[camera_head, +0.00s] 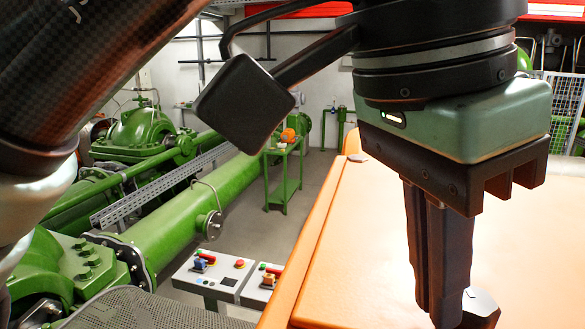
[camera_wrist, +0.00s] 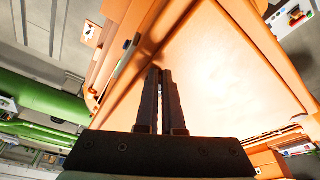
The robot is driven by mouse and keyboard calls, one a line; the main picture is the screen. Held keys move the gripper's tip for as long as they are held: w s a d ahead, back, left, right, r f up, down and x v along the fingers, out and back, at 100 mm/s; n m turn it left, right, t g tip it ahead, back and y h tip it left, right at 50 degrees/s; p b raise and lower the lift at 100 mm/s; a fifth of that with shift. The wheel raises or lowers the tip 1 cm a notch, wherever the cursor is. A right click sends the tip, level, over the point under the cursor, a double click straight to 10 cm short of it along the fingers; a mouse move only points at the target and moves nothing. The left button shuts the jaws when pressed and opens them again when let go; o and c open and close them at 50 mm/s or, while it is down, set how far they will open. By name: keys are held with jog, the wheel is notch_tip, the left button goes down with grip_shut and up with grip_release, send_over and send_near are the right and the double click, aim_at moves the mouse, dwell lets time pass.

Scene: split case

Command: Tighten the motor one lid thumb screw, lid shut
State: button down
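My gripper (camera_head: 445,315) points down over the broad pale-orange panel (camera_head: 525,235) of the case; I cannot tell whether this is the motor one lid. Its two dark fingers lie close together with only a narrow gap, as the wrist view (camera_wrist: 160,72) also shows. The fingertips' lower ends are cut off there, so contact is hidden. I see nothing clearly between the fingers.
The orange case has a raised rim (camera_head: 312,245) along its left side and a small grey fitting (camera_head: 357,158) at its far corner. Control panels (camera_head: 212,275) stand left of it. Green pipes (camera_head: 165,235) and a green trolley (camera_head: 284,175) are farther back.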

jog(key=shift+w, duration=0.1)
jog(key=shift+r, duration=0.3)
jog(key=shift+d+v, duration=0.2)
jog(key=shift+v, duration=0.65)
jog(key=shift+d+v, duration=0.2)
jog(key=shift+v, duration=0.65)
jog(key=shift+d+v, duration=0.15)
jog(key=shift+v, duration=0.75)
jog(key=shift+w+r, duration=0.15)
